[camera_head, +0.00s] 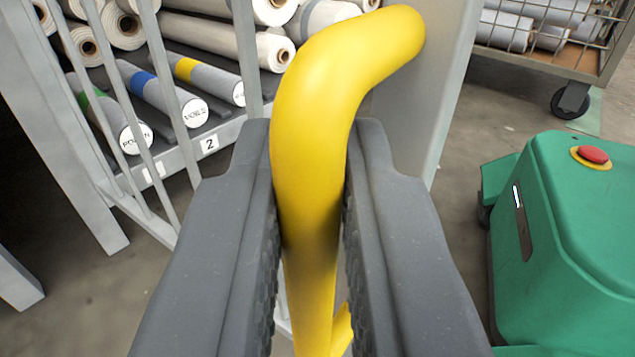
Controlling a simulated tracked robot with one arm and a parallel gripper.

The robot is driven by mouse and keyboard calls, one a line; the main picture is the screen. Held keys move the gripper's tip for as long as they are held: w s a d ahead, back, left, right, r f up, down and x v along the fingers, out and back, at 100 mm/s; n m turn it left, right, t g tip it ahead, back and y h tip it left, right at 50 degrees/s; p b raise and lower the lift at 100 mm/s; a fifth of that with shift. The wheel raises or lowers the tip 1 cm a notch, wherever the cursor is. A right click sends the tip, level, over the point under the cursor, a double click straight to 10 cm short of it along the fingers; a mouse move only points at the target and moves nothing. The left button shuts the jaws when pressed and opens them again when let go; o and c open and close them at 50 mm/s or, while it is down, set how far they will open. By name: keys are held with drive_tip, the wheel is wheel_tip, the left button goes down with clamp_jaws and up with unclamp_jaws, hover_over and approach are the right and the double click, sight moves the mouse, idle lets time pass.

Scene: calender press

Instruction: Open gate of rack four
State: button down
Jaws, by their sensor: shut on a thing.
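A thick yellow handle (330,110) runs up the middle of the view and bends right at its top, where it meets a light grey post or panel (425,85). My gripper (312,190) is shut on the yellow handle, with one dark grey jaw on each side of it. The handle's lower end runs down out of the picture. A grey barred gate or rack frame (58,130) stands at the left. A small label with the number 2 (209,143) is on the rack's edge. No number four shows.
Rolls (215,40) lie on the rack shelves behind the bars, some with coloured bands. A green machine with a red button (560,240) stands close at the right. A wire cart (550,40) on castors is at the back right. Bare floor (470,150) lies between.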

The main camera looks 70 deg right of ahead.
drive_tip(key=shift+w+a+r, duration=0.1)
drive_tip(key=shift+w+a, duration=0.1)
drive_tip(key=shift+w, duration=0.2)
drive_tip(key=c, duration=1.5)
unclamp_jaws()
drive_tip(key=shift+c, duration=0.2)
drive_tip(key=shift+s, duration=0.1)
drive_tip(key=shift+a, duration=0.1)
drive_tip(key=s+d+r+p, duration=0.2)
drive_tip(key=s+d+p, duration=0.2)
drive_tip(key=s, duration=0.2)
drive_tip(key=s+d+r+p, duration=0.2)
drive_tip(key=s+d+p, duration=0.2)
drive_tip(key=s, duration=0.3)
drive_tip(key=shift+s+d+r, duration=0.25)
drive_tip(key=shift+d+r, duration=0.15)
